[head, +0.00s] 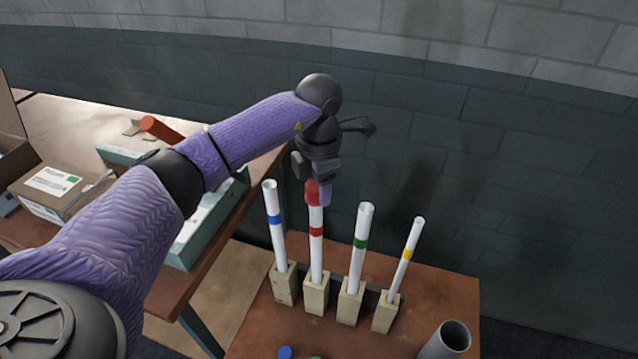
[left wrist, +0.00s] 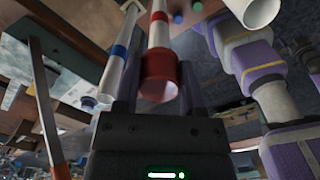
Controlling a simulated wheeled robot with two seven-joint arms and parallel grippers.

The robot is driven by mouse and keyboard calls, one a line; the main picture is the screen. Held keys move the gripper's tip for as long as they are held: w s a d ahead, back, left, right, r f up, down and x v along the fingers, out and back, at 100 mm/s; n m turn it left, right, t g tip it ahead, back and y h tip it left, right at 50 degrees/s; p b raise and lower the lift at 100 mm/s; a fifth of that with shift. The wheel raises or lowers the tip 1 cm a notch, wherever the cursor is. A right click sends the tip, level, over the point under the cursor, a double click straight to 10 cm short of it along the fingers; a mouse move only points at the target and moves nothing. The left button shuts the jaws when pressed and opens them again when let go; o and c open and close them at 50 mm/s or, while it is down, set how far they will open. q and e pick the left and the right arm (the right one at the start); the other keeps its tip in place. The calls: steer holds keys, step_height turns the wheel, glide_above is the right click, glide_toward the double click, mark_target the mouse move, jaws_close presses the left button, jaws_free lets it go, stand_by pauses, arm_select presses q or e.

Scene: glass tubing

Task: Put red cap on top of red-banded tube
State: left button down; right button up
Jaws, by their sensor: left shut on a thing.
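My left gripper (head: 316,190) points down over the red-banded tube (head: 316,245) and is shut on the red cap (head: 312,192). The cap is at the tube's upper end, in line with it. In the left wrist view the red cap (left wrist: 160,72) sits between the two fingers, with the red-banded tube (left wrist: 158,32) running away behind it. The cap hides the tube's end, so I cannot tell how far it is seated. The tube stands nearly upright in a wooden block (head: 316,296). My right gripper is not in view.
The blue-banded tube (head: 274,230) stands close on the left. The green-banded tube (head: 360,245) and yellow-banded tube (head: 405,260) stand on the right. A blue cap (head: 285,352), a green cap (head: 316,357) and a grey cylinder (head: 448,340) are near the front of the brown table (head: 430,290).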

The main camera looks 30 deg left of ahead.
arm_select(q)
steer(key=shift+f, duration=0.4)
steer(key=shift+f+b, duration=0.25)
steer(key=shift+b, duration=0.15)
jaws_free()
stand_by(0.4)
steer(key=shift+r, duration=0.1)
step_height(320, 180, up, 8)
steer(key=p, duration=0.6)
steer(key=shift+p, duration=0.4)
